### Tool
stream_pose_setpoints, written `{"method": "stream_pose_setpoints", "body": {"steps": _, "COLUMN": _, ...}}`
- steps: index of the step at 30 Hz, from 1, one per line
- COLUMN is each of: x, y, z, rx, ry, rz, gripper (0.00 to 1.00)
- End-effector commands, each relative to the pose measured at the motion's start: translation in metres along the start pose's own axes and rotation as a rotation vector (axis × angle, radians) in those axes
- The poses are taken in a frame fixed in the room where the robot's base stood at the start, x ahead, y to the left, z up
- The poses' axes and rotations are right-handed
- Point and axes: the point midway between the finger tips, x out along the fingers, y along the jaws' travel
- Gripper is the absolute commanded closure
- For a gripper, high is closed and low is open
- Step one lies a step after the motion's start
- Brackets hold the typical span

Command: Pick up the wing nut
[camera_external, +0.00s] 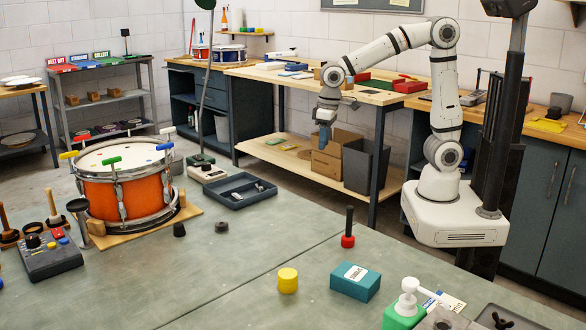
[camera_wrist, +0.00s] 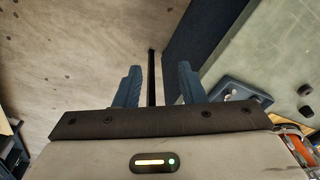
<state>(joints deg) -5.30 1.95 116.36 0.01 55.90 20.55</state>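A dark tray (camera_external: 240,192) on the green bench holds small metal parts, too small to name. The tray also shows at the right of the wrist view (camera_wrist: 229,84), partly hidden by my gripper. My gripper (camera_external: 324,143) hangs downward beyond the far edge of the green bench, in front of the wooden workbench and well apart from the tray. In the wrist view its two blue fingers (camera_wrist: 158,84) are spread apart with nothing between them.
An orange drum (camera_external: 125,185) stands on the green bench left of the tray. Two dark knobs (camera_external: 221,227) (camera_external: 179,230) lie near it. A red-based post (camera_external: 348,240), a yellow cylinder (camera_external: 288,281) and a teal box (camera_external: 355,282) stand nearer the front. The bench's middle is mostly clear.

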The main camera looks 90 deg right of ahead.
Motion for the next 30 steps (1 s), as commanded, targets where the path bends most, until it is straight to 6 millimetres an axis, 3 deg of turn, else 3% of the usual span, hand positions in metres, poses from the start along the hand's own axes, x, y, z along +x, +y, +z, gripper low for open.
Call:
{"method": "stream_pose_setpoints", "body": {"steps": 1, "x": -0.008, "y": -0.015, "z": -0.021, "rx": 0.029, "ry": -0.015, "rz": 0.004, "gripper": 0.64}}
{"method": "stream_pose_setpoints", "body": {"steps": 6, "x": -0.005, "y": -0.06, "z": -0.079, "rx": 0.145, "ry": -0.043, "rz": 0.016, "gripper": 0.64}}
{"method": "stream_pose_setpoints", "body": {"steps": 13, "x": 0.019, "y": -0.119, "z": -0.137, "rx": 0.29, "ry": -0.074, "rz": 0.038, "gripper": 0.64}}
{"method": "stream_pose_setpoints", "body": {"steps": 20, "x": 0.04, "y": -0.148, "z": -0.16, "rx": 0.37, "ry": -0.086, "rz": 0.052, "gripper": 0.64}}
{"method": "stream_pose_setpoints", "body": {"steps": 30, "x": 0.073, "y": -0.151, "z": -0.158, "rx": 0.38, "ry": -0.089, "rz": 0.055, "gripper": 0.64}}
